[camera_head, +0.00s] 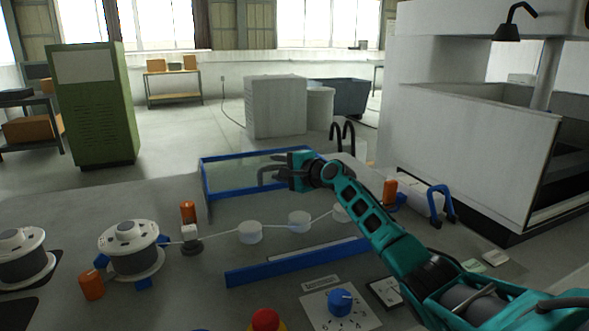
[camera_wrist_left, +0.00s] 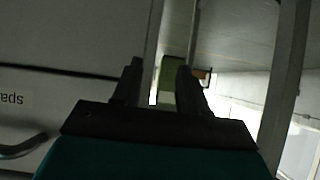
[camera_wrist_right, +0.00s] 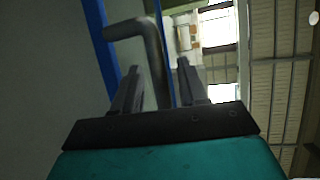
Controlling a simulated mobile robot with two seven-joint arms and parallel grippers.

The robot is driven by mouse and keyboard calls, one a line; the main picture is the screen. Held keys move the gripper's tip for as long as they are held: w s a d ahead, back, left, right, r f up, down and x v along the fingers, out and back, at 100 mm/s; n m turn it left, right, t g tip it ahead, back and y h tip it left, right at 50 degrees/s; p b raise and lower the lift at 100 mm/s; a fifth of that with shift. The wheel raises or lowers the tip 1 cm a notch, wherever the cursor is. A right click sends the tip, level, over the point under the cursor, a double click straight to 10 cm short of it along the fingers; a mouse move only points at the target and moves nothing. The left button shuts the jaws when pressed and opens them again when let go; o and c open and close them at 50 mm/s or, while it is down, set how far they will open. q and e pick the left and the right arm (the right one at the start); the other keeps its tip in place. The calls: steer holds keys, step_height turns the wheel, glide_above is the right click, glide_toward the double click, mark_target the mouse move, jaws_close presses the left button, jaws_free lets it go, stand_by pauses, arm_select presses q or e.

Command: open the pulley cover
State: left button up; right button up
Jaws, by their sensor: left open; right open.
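The pulley cover (camera_head: 204,179) is a clear panel in a blue frame, standing behind the row of white pulleys (camera_head: 250,232) in the head view. My right gripper (camera_head: 268,176) is at this panel. In the right wrist view its fingers (camera_wrist_right: 158,80) are open, and a grey bent bar handle (camera_wrist_right: 152,50) passes between them beside the blue frame edge (camera_wrist_right: 102,45). I cannot tell whether the fingers touch the bar. My left gripper (camera_wrist_left: 166,70) shows only in the left wrist view, open, with nothing seen held between its fingers.
A blue bar (camera_head: 300,262) lies in front of the pulleys. White spools (camera_head: 135,248), orange knobs (camera_head: 92,285), a blue dial (camera_head: 340,302) and a red button (camera_head: 265,320) crowd the near surface. A large white machine (camera_head: 470,135) stands at right, a green cabinet (camera_head: 95,110) at left.

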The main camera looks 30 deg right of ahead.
steer(key=p+v, duration=0.1)
steer(key=v, duration=1.1)
steer(key=shift+s+r+p, duration=0.15)
steer(key=shift+s+p, duration=0.1)
steer(key=shift+p, duration=0.15)
